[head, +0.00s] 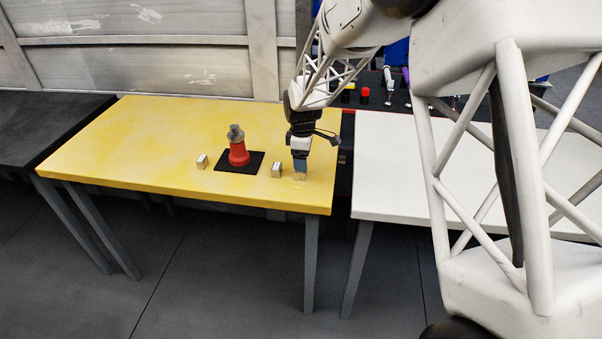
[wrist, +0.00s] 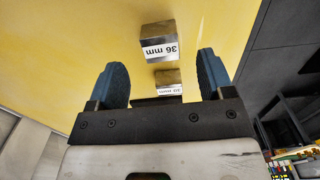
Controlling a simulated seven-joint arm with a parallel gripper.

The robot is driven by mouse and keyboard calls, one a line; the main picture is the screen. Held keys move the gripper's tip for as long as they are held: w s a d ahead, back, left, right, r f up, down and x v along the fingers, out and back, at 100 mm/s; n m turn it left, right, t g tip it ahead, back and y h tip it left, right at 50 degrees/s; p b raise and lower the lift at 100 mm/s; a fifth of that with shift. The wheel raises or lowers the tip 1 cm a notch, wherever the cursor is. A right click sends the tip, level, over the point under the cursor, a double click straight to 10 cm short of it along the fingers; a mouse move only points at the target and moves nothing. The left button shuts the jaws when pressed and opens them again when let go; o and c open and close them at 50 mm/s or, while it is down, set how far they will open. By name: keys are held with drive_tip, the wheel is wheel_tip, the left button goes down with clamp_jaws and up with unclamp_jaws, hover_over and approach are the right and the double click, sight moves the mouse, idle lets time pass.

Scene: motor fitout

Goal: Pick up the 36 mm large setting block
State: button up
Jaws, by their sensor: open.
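The 36 mm setting block (wrist: 157,42) is a metal cube with a white "36 mm" label, upside down in the wrist view. It stands on the yellow table, ahead of my fingertips and between their lines. In the head view it shows partly at the lower end of my gripper (head: 300,169), near the table's front right. My gripper (wrist: 166,72) is open, with blue-grey fingers apart and nothing held. A smaller labelled block (wrist: 168,82) shows below the 36 mm one; it is also in the head view (head: 277,170).
A red and grey part (head: 238,150) stands on a black mat (head: 225,167) left of my gripper. Another small block (head: 202,160) is left of the mat. The yellow table (head: 130,140) is clear at left. A white table (head: 400,180) stands to the right, past a gap.

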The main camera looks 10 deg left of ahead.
drive_tip(key=shift+a+f, duration=0.2)
drive_tip(key=shift+f, duration=2.35)
drive_tip(key=shift+c, duration=0.4)
drive_tip(key=c, duration=1.2)
drive_tip(key=shift+c, duration=0.3)
drive_tip(key=shift+r, duration=0.1)
drive_tip(key=shift+r, duration=0.6)
drive_tip(key=shift+s+d+r, duration=0.1)
drive_tip(key=shift+s+r, duration=0.05)
drive_tip(key=shift+r, duration=0.45)
drive_tip(key=shift+s+d+r, duration=0.1)
drive_tip(key=shift+s+r, duration=0.05)
drive_tip(key=shift+r, duration=0.4)
drive_tip(key=s+d, duration=0.3)
drive_tip(key=s, duration=0.4)
drive_tip(key=s+d+r, duration=0.1)
drive_tip(key=s+d, duration=0.1)
drive_tip(key=s, duration=0.5)
drive_tip(key=shift+d+r, duration=0.2)
drive_tip(key=shift+d, duration=0.2)
